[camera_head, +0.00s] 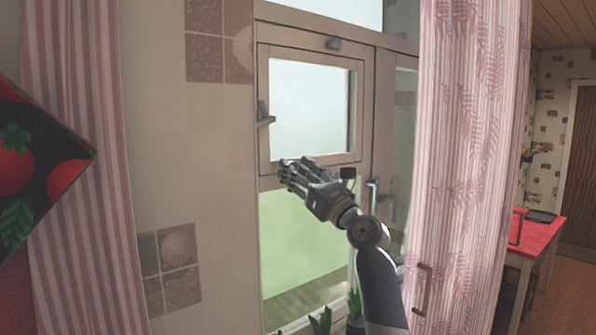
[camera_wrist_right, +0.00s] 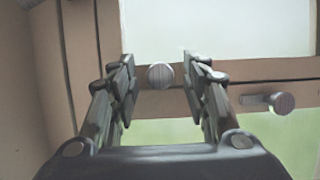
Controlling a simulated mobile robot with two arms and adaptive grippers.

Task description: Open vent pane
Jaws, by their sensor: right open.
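The vent pane (camera_head: 309,110) is a small framed pane in the upper part of the wooden window, and it looks closed in its frame. A grey handle (camera_head: 264,114) sits on its left side. My right gripper (camera_head: 284,170) is in front of the pane's lower edge, near its left corner, with its fingers pointing left. In the right wrist view the gripper (camera_wrist_right: 158,62) is open and empty. A round grey knob (camera_wrist_right: 160,76) shows between its fingers; I cannot tell whether they touch it. My left gripper is not in view.
A second knob (camera_wrist_right: 283,103) is on the rail at right in the wrist view. A larger window handle (camera_head: 374,196) is right of my gripper. A pink curtain (camera_head: 465,150) hangs at right, a striped one (camera_head: 80,150) at left. Plants (camera_head: 322,322) stand below.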

